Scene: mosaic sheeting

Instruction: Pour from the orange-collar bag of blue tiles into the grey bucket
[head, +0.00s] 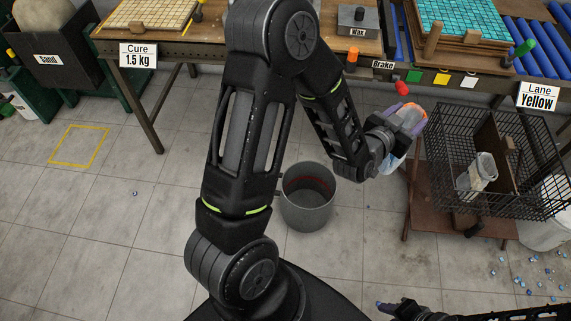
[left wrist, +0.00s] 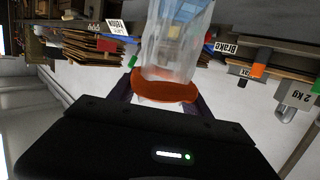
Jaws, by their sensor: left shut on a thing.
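My left gripper (head: 402,120) is shut on the orange collar (left wrist: 165,88) of a clear bag. In the left wrist view the bag (left wrist: 175,45) extends away from the collar, and a bluish patch shows inside. In the head view the bag (head: 394,158) hangs partly behind my left wrist, right of the grey bucket (head: 309,214) and above its height.
A wire basket (head: 470,195) with a divider and another clear bag (head: 484,168) stands on a brown stand at the right. Blue tiles (head: 535,275) lie scattered on the floor. A workbench (head: 220,52) runs along the back. Floor left of my arm is mostly free.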

